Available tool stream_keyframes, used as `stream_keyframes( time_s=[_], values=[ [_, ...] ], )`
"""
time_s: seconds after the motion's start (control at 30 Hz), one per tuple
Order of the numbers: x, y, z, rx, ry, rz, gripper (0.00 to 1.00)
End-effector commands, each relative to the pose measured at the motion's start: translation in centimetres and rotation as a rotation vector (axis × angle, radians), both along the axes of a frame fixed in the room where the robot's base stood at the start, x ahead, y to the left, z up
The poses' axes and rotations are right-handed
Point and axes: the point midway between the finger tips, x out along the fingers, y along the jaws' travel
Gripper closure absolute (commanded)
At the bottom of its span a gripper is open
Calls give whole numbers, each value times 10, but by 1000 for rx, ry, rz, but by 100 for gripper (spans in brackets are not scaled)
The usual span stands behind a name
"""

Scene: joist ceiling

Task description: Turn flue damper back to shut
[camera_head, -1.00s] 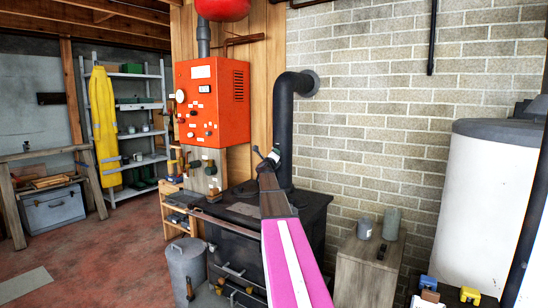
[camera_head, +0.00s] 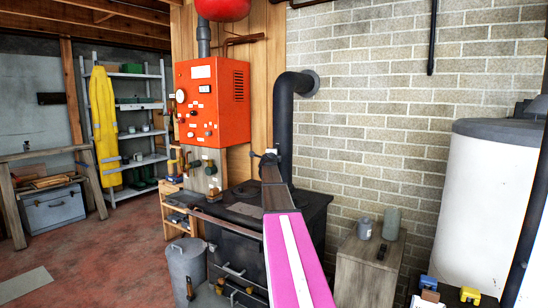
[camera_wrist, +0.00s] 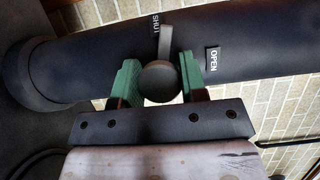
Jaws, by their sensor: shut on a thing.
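The black flue pipe (camera_head: 285,125) rises from the stove and bends into the brick wall. In the wrist view the pipe (camera_wrist: 95,65) crosses the picture and bears a SHUT label (camera_wrist: 155,25) and an OPEN label (camera_wrist: 212,60). The damper handle (camera_wrist: 159,82) has a round dark knob and a flat lever. The lever points up in the picture, close beside the SHUT label and away from OPEN. My gripper (camera_wrist: 158,75) has its green fingers on either side of the handle and is shut on it. In the head view my gripper (camera_head: 270,158) is at the pipe, partly hiding the handle.
The black stove (camera_head: 310,212) stands below my arm. An orange boiler (camera_head: 212,102) hangs to the left of the pipe. A wooden cabinet (camera_head: 365,270) with canisters and a white tank (camera_head: 485,205) stand to the right. Open floor lies at left.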

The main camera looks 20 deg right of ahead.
Motion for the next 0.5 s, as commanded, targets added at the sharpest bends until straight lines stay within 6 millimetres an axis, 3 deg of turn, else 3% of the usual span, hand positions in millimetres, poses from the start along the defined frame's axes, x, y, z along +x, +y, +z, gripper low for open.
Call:
stream_keyframes(
  time_s=[0.5],
  values=[
    [0,0,0,-132,200,-2,85]
  ],
)
